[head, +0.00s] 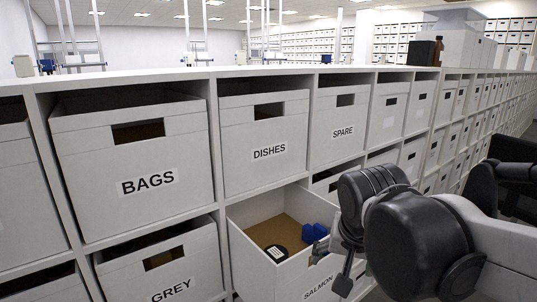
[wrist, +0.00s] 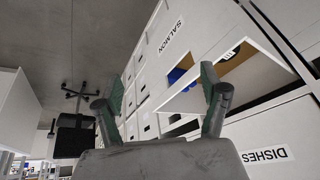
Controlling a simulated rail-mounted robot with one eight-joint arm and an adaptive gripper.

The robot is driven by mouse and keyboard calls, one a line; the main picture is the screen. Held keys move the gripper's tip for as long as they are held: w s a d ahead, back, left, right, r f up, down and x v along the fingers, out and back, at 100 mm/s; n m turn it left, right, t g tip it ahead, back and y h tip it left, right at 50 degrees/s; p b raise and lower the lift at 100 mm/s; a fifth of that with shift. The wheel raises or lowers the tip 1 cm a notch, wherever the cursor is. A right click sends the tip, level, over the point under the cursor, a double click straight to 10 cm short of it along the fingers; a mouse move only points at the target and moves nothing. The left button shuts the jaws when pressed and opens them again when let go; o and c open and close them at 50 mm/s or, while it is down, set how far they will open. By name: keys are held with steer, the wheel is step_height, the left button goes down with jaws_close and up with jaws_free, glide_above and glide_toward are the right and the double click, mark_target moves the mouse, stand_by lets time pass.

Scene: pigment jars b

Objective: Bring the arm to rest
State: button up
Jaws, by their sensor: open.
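My gripper (wrist: 162,78) is open in the wrist view, with its two green-grey fingers spread apart and nothing between them. In the head view my gripper (head: 346,275) hangs beside the right side of the pulled-out SALMON box (head: 312,281), partly hidden by my own wrist. The SALMON box also shows in the wrist view (wrist: 200,98), beyond the fingers. In it lie a round dark-lidded jar (head: 277,253) with a white label and blue objects (head: 313,232). Whether the gripper touches the box cannot be told.
Closed boxes labelled BAGS (head: 150,185), DISHES (head: 268,153), SPARE (head: 342,131) and GREY (head: 165,265) fill the white shelving around the open box. A brown bottle (head: 437,52) stands on the shelf top. A dark chair (wrist: 75,135) shows in the wrist view.

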steer(key=s+d+f+n+t, duration=0.2)
steer(key=s+d, duration=0.3)
steer(key=s, duration=0.4)
steer(key=shift+s+f+n+y, duration=0.3)
steer(key=shift+f+n, duration=0.3)
steer(key=shift+f, duration=0.1)
steer(key=shift+d+r, duration=0.1)
